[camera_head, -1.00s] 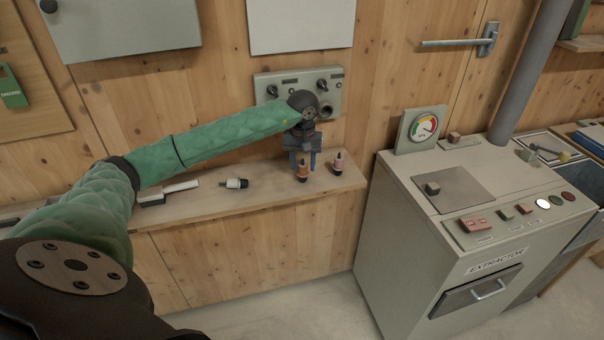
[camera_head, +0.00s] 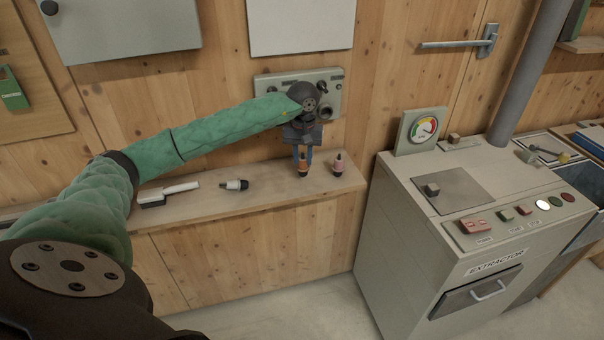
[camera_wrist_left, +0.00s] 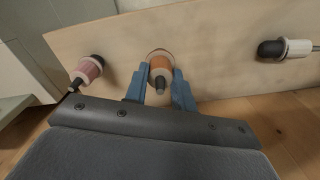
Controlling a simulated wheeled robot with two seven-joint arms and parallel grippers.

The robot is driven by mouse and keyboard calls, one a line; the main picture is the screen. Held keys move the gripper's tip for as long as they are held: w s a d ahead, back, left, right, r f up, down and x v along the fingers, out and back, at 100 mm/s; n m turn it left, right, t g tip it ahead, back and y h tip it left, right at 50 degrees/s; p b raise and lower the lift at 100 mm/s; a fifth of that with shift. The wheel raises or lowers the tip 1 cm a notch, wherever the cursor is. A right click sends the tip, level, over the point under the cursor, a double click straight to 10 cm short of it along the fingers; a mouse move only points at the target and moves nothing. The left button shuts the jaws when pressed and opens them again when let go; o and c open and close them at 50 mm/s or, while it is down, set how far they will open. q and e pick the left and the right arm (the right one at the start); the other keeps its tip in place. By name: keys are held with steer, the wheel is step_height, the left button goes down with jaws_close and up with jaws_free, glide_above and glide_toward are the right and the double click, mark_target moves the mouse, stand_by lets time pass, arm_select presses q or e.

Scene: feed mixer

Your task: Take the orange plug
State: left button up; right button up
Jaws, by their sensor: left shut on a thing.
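In the left wrist view the orange plug (camera_wrist_left: 161,68) sits between the two blue fingertips of the left gripper (camera_wrist_left: 160,82). The gripper's body hides part of the plug in the head view. My right gripper is in neither view.
A white plug (camera_head: 236,184) lies on the shelf to the left, beside a white-handled brush (camera_head: 168,193). A socket panel (camera_head: 270,88) is on the wall behind. The extractor (camera_head: 400,230) stands to the right.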

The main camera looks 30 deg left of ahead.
arm_select(q)
steer(key=shift+r, duration=2.1)
